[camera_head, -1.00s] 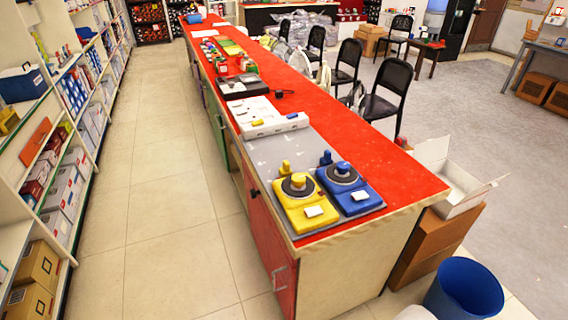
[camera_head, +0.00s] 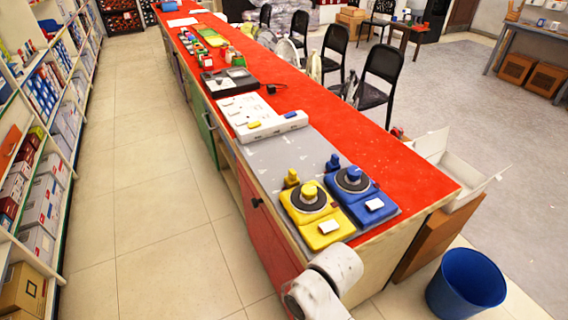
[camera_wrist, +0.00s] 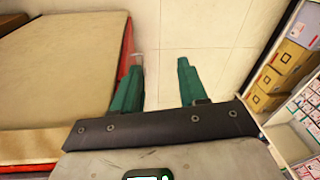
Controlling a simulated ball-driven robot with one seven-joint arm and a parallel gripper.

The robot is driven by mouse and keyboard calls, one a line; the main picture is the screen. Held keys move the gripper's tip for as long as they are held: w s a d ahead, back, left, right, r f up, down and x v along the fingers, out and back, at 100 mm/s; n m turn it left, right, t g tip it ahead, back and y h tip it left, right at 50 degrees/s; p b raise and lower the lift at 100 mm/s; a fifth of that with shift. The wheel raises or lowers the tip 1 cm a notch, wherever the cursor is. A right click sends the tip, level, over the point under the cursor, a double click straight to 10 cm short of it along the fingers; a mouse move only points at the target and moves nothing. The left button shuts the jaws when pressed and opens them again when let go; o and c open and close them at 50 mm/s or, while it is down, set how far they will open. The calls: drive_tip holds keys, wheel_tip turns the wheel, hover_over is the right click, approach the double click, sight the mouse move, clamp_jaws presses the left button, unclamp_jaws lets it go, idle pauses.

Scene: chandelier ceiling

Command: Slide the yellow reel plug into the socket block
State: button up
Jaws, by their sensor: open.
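The yellow reel (camera_head: 316,212) lies near the front end of the red counter, a yellow base with a dark disc and yellow knob. A small yellow plug-like piece (camera_head: 291,178) stands at its far left corner. The long white socket block (camera_head: 272,127) lies across the counter farther back, with a yellow patch and a blue patch on top. My gripper (camera_wrist: 157,82) shows in the wrist view, its two green fingers apart with nothing between them. It is over the floor beside a wooden panel with a red side. The fingers are not visible in the head view.
A blue reel (camera_head: 360,190) sits directly right of the yellow one, with a blue piece (camera_head: 333,163) behind. A white panel (camera_head: 242,109) and a black tray (camera_head: 229,81) lie farther back. A blue bin (camera_head: 466,284) stands at right. The left aisle floor is clear.

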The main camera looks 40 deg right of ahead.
drive_tip(key=w+r+p, duration=0.2)
drive_tip(key=w+r, duration=0.1)
drive_tip(key=w, duration=0.7)
wheel_tip(320, 180, up, 20)
drive_tip(key=m+g+h+p, duration=0.1)
drive_tip(key=m+p, duration=0.1)
drive_tip(key=p, duration=0.2)
hover_over(293, 171)
wheel_tip(293, 171, down, 10)
drive_tip(key=shift+f+p, duration=0.15)
drive_tip(key=shift+p, duration=0.4)
clamp_jaws()
